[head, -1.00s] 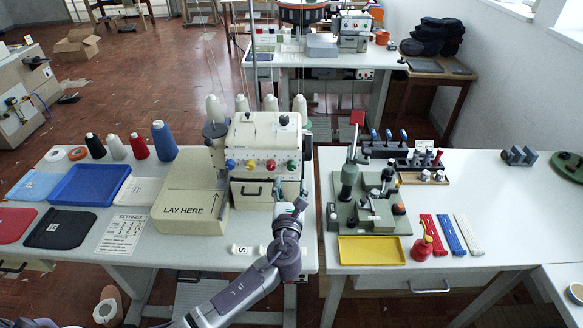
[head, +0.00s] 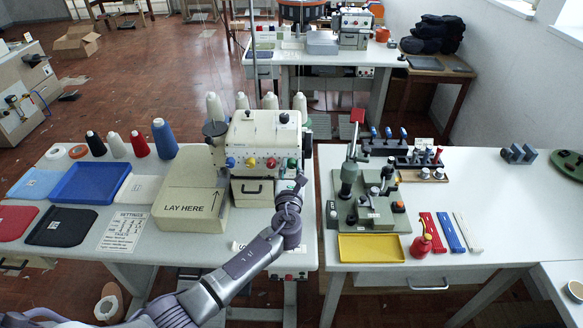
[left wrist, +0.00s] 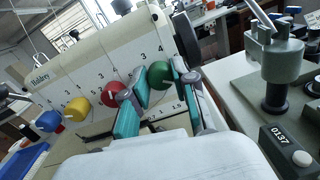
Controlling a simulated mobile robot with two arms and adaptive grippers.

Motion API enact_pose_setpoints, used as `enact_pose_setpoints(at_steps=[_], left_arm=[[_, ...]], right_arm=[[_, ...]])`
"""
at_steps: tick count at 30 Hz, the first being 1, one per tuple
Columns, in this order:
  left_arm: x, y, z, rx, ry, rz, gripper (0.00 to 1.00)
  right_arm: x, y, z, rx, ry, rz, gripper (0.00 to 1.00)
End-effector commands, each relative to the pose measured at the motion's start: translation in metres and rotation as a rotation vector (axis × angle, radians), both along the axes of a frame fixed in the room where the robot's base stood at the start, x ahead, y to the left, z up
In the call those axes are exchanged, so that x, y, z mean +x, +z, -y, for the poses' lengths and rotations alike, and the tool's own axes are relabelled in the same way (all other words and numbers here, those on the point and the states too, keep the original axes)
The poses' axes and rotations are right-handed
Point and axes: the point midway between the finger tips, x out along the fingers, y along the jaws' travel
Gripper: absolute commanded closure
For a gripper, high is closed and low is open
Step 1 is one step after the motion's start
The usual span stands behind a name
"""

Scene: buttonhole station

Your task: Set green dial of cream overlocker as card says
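The cream overlocker (head: 262,135) stands on the left table with a row of blue, yellow, red and green dials on its front. The green dial (head: 292,163) is the rightmost; it also shows in the left wrist view (left wrist: 160,74). My left gripper (head: 301,177) is at the dial; in the left wrist view its open fingers (left wrist: 159,78) stand on either side of the dial, with contact unclear. A pale mark shows on the dial, but its setting is unclear. The settings card (head: 122,232) lies at the table front; its lines are too small to read. My right gripper is out of view.
A green machine (head: 368,205) with a yellow tray (head: 371,249) stands on the right table. Thread cones, a blue tray (head: 90,183) and folded cloths occupy the left table.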

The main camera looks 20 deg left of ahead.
Motion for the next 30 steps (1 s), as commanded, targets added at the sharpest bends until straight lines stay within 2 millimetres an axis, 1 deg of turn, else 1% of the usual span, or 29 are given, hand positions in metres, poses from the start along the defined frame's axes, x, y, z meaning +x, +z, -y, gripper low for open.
enact_pose_setpoints(at_steps=[1, 2, 3, 8, 14, 20, 30], left_arm=[[0.0, 0.0, 0.0, 0.0, -0.001, 0.0, 0.92], [0.0, 0.0, 0.0, 0.0, -0.001, 0.0, 0.97], [0.0, 0.0, 0.0, 0.0, -0.001, 0.0, 1.0], [0.0, -0.001, 0.0, -0.005, -0.001, 0.001, 1.0], [0.0, -0.002, 0.0, -0.053, -0.001, 0.014, 1.0], [0.0, -0.004, 0.0, -0.172, -0.001, 0.05, 1.0], [0.0, -0.005, 0.0, -0.472, -0.002, 0.137, 1.0]], right_arm=[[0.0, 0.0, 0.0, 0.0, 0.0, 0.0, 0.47], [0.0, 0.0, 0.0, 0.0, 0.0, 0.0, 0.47], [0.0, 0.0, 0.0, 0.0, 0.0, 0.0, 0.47], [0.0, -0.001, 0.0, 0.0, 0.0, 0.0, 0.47], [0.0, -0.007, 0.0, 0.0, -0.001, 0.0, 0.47], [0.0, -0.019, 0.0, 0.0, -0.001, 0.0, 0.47], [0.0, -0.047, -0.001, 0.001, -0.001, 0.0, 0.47]])
